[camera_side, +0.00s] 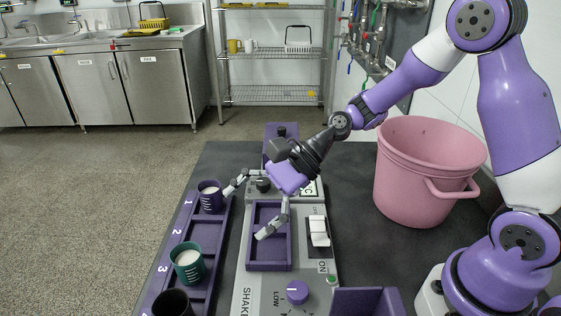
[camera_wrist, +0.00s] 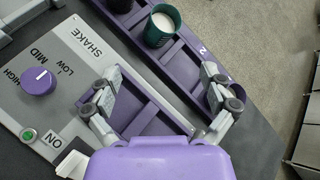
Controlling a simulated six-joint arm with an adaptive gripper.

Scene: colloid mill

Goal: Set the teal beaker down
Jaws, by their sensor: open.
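The teal beaker (camera_side: 188,268), with white contents, stands upright in the purple rack (camera_side: 208,232) beside the number 3. It also shows at the top of the wrist view (camera_wrist: 158,38). My gripper (camera_side: 253,206) is open with nothing between its fingers. It is over the shaker and the rack's edge, to the right of the teal beaker and apart from it. In the wrist view the spread fingers (camera_wrist: 161,72) are below the beaker in the picture.
A purple beaker (camera_side: 210,200) stands at number 1 and a black beaker (camera_side: 172,304) at the near end; place 2 looks empty. The grey shaker (camera_side: 262,292) with a purple tray and knob (camera_side: 297,292) lies right of the rack. A pink bucket (camera_side: 415,185) stands farther right.

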